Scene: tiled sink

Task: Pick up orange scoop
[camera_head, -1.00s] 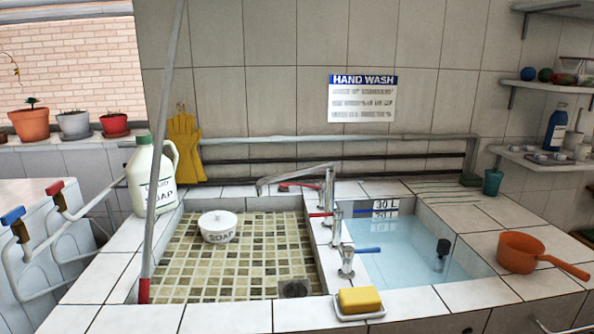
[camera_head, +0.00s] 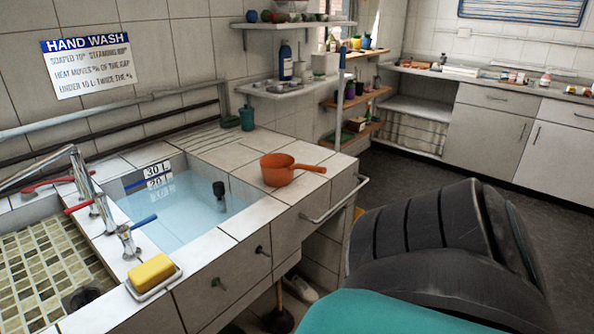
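The orange scoop (camera_head: 279,171) sits on the white tiled counter to the right of the water-filled basin, in the middle of the head view. It is a round pot-like cup, upright, with its handle pointing right toward the counter's edge. Neither gripper shows in the view. A dark grey ribbed part and a teal part at the lower right look like my own arm or body. Nothing touches the scoop.
The basin (camera_head: 186,207) holds water and a dark plug-like object (camera_head: 219,189). Yellow soap (camera_head: 152,271) lies on a dish at the front rim. A teal cup (camera_head: 247,118) stands behind the scoop. A metal rail (camera_head: 337,204) juts from the counter's right side. Dark floor lies right.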

